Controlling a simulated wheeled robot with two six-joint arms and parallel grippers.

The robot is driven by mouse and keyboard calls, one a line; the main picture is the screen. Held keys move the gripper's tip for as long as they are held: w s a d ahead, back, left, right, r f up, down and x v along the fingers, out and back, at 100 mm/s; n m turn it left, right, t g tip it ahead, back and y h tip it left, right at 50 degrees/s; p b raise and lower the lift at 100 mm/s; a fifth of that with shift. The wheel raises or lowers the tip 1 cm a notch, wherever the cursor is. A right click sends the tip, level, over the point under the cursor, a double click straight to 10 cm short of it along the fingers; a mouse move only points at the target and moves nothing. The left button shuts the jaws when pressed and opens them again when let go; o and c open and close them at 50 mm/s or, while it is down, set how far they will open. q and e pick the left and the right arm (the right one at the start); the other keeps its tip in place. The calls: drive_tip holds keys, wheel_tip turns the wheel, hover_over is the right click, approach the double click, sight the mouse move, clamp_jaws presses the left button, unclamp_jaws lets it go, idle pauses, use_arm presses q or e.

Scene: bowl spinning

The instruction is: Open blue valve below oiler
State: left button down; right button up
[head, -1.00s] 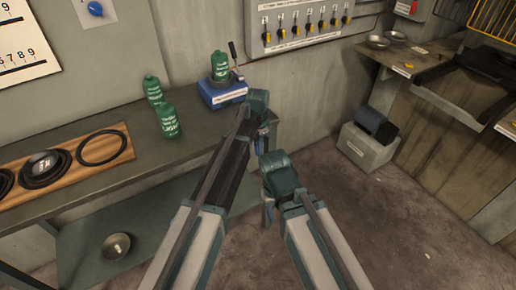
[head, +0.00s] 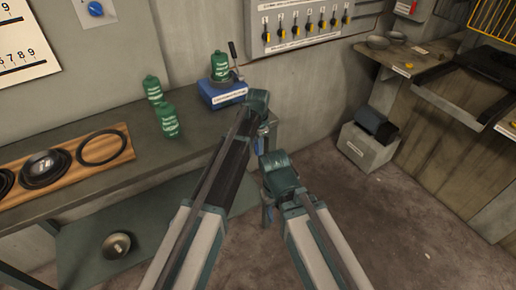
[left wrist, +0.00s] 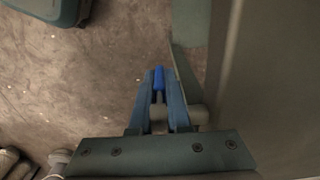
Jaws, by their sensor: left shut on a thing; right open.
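A green oiler bottle (head: 220,66) stands with a lever on a blue box (head: 222,92) near the bench's right end. My left gripper (head: 263,143) is just right of the bench edge, below the oiler, partly hidden by its arm. In the left wrist view its two blue-grey fingers (left wrist: 158,80) are shut on the small blue valve handle (left wrist: 158,77), whose tip shows between the fingertips. A pale pipe (left wrist: 193,113) lies beside the fingers. The valve is hidden in the head view. My right gripper (head: 268,212) is open and lower, above the floor, mostly behind its arm.
Two other green bottles (head: 168,121) stand on the bench (head: 190,140), left of the box. A board with rings (head: 102,148) lies further left. A grey block (head: 367,147) sits on the floor to the right. The floor between is clear.

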use_arm(q)
drive_tip(key=shift+s+a+g+y, duration=0.1)
drive_tip(key=shift+a+g+y, duration=0.2)
drive_tip(key=shift+g+y, duration=0.45)
drive_tip(key=shift+s+a+r+g+y+b, duration=0.2)
drive_tip(key=shift+s+a+g+y+b, duration=0.25)
drive_tip(key=shift+y, duration=0.6)
drive_tip(key=c, duration=0.9)
unclamp_jaws()
